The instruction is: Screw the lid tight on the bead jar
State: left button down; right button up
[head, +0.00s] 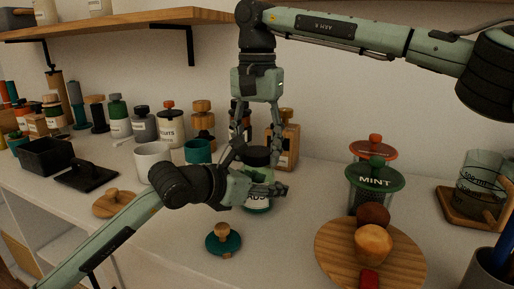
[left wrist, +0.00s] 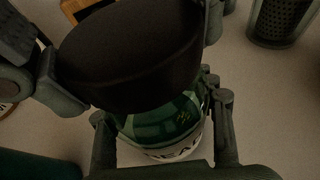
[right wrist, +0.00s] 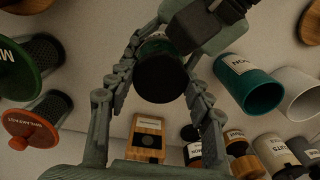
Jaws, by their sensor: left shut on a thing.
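The bead jar (head: 258,203) is clear with green contents and a white label, and stands upright on the counter. Its black lid (head: 257,156) is at the jar's top; the lid's underside edge hides whether it sits fully down. My left gripper (head: 268,188) is shut on the jar body from the side. In the left wrist view the lid (left wrist: 130,50) covers much of the jar (left wrist: 165,125). My right gripper (head: 258,150) points down from above, fingers on either side of the lid. In the right wrist view the lid (right wrist: 160,78) is between its fingers; firm contact is unclear.
A teal wooden-knobbed lid (head: 223,240) lies in front of the jar. A round board (head: 335,262) with muffins and the green-lidded mint canister (head: 375,178) stand to the right.

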jog(key=c, duration=0.5)
jog(key=m, duration=1.3)
jog(key=o, duration=1.3)
jog(key=shift+r, duration=2.25)
